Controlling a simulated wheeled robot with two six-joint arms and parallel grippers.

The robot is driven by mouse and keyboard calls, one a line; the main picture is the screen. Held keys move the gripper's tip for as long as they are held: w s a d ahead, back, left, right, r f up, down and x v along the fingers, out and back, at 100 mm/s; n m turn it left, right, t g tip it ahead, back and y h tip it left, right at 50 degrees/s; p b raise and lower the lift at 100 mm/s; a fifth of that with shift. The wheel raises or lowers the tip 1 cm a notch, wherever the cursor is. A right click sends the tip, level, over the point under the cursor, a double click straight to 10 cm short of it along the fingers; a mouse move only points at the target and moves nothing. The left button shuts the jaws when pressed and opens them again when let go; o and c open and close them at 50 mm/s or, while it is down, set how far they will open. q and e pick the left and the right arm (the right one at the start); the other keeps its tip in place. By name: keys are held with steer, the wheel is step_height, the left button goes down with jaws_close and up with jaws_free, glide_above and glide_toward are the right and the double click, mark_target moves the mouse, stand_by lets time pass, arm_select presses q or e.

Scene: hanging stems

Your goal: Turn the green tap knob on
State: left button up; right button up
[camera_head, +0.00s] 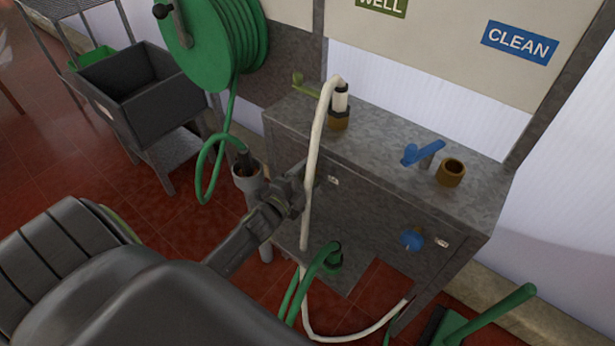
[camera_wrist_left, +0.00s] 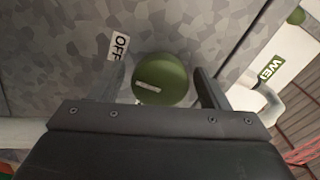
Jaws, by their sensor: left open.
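The round green tap knob (camera_wrist_left: 161,79) sits on the grey metal front panel in the left wrist view, with a pale bar mark on its face. My left gripper (camera_wrist_left: 163,72) is open, with one finger on each side of the knob; I cannot tell whether they touch it. An OFF label (camera_wrist_left: 119,46) is on the panel beside the left finger. In the head view my left gripper (camera_head: 303,186) reaches the front of the metal cabinet (camera_head: 285,135) and hides the knob. My right gripper is not in view.
A white hose (camera_head: 313,150) hangs close beside the gripper. A blue knob (camera_head: 411,240) is farther right on the cabinet front. A blue lever (camera_head: 423,153) is on top. A green hose reel (camera_head: 215,40) and dark bin (camera_head: 140,90) stand left.

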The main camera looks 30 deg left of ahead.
arm_select(q)
steer(key=c, duration=1)
steer(key=shift+o, duration=0.2)
steer(key=shift+n, duration=0.3)
steer(key=n+p, duration=0.3)
steer(key=n, duration=0.1)
steer(key=shift+r, duration=0.1)
steer(key=n+p, duration=0.2)
steer(key=n, duration=0.2)
steer(key=shift+n+p, duration=0.3)
steer(key=shift+n, duration=0.1)
steer(key=n+p, duration=0.1)
steer(key=n, duration=0.3)
steer(key=shift+p, duration=0.4)
steer(key=n+p, duration=0.1)
steer(key=n, duration=0.3)
steer(key=shift+a+n, duration=0.1)
steer(key=shift+n, duration=0.2)
steer(key=shift+f, duration=0.2)
